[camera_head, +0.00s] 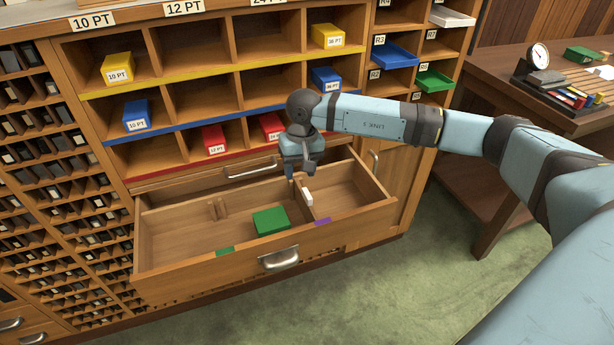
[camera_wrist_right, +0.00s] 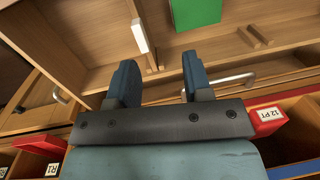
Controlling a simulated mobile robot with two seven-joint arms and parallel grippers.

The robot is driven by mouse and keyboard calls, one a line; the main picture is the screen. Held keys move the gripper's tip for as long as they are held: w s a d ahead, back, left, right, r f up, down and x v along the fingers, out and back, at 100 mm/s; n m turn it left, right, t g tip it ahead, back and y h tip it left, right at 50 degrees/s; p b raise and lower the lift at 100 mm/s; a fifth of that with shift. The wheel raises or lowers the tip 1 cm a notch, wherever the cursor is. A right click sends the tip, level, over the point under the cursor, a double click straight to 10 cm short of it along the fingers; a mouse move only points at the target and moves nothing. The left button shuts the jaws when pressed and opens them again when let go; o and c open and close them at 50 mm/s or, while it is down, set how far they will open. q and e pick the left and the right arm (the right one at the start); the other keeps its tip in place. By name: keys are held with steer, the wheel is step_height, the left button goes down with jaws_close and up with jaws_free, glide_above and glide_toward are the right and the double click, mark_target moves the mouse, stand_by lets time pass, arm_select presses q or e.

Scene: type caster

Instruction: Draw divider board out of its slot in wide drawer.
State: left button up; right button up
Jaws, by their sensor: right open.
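The wide drawer (camera_head: 190,264) is pulled out of the wooden cabinet. The thin wooden divider board (camera_head: 310,211) stands across it, right of the middle, with a white tab (camera_head: 308,196) on its upper part. The divider board also shows in the right wrist view (camera_wrist_right: 151,58), with the white tab (camera_wrist_right: 140,36) beside it. My right gripper (camera_head: 303,174) points down above the back part of the divider. In the right wrist view its fingers (camera_wrist_right: 160,80) are apart and empty, with the divider showing beyond the gap. My left gripper is out of view.
A green block (camera_head: 271,220) lies in the drawer's left compartment, near a pair of slot rails (camera_head: 217,209). The front edge carries a green mark (camera_head: 224,251) and a purple mark (camera_head: 322,222). Cubbyholes with coloured boxes rise behind. The right compartment looks empty.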

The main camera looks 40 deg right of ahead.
mark_target(307, 193)
steer(key=shift+h, duration=0.6)
steer(key=d+f, duration=0.1)
steer(key=f, duration=0.3)
steer(key=f+b, duration=0.1)
steer(key=f, duration=0.3)
steer(key=d+f+b, duration=0.1)
steer(key=f, duration=0.3)
steer(key=shift+w+d, duration=0.35)
steer(key=shift+w, duration=0.05)
steer(key=shift+f+n, duration=0.3)
steer(key=shift+f, duration=0.25)
steer(key=c, duration=0.8)
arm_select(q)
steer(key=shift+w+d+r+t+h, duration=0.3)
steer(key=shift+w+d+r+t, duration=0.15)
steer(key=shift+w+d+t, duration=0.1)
arm_select(e)
jaws_close()
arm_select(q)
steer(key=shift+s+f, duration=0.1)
